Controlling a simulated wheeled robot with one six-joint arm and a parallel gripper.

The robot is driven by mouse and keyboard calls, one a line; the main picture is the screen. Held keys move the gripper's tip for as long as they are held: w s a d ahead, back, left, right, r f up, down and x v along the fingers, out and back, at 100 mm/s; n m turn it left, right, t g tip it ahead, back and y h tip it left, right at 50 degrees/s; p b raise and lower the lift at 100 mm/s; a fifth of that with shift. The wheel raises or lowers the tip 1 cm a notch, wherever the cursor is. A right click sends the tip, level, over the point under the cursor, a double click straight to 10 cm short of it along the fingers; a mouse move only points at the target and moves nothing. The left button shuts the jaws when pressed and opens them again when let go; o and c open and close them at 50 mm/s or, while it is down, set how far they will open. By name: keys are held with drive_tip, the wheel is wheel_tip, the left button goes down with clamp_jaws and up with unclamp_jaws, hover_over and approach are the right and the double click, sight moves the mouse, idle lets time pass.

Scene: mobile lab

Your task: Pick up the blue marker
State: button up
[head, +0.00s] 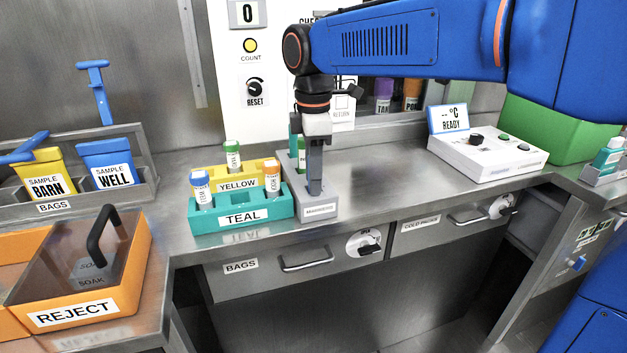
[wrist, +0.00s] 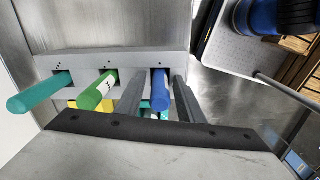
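The blue marker (wrist: 160,91) stands in a slot of a grey marker rack (wrist: 60,60), seen from above in the wrist view. A green marker (wrist: 98,91) and a teal marker (wrist: 40,92) stand in the other slots. My gripper (wrist: 158,98) is open, with one finger on each side of the blue marker and a small gap visible on both sides. In the head view, my gripper (head: 315,186) points down over the labelled grey rack (head: 321,211) and hides the blue marker. A green marker top shows behind it.
Teal (head: 205,222) and yellow (head: 262,168) vial racks with capped vials stand close on the left. An orange REJECT bin (head: 120,290) is at front left. A white READY device (head: 490,157) is at right. The counter between is clear.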

clamp_jaws()
wheel_tip(320, 180, up, 10)
idle(0.6)
